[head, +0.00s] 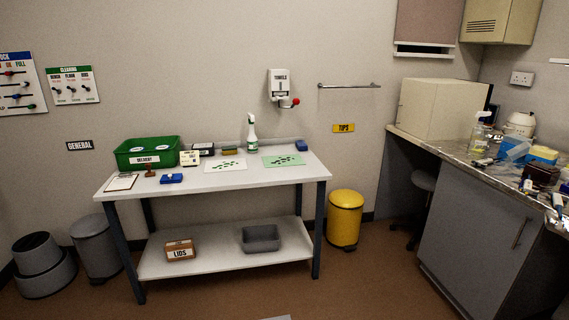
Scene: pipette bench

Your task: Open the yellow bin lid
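A yellow pedal bin (343,222) stands on the floor against the back wall, just right of the white table. Its round yellow lid (346,198) looks closed. A small dark pedal shows at the foot of the bin. A yellow "TIPS" sign (344,128) is on the wall above it. My gripper is not in view.
The white table (180,194) with a lower shelf stands left of the bin. A grey-doored bench (471,220) is at the right, with a stool (424,181) beneath. A grey bin (97,248) stands far left. Brown floor before the yellow bin is clear.

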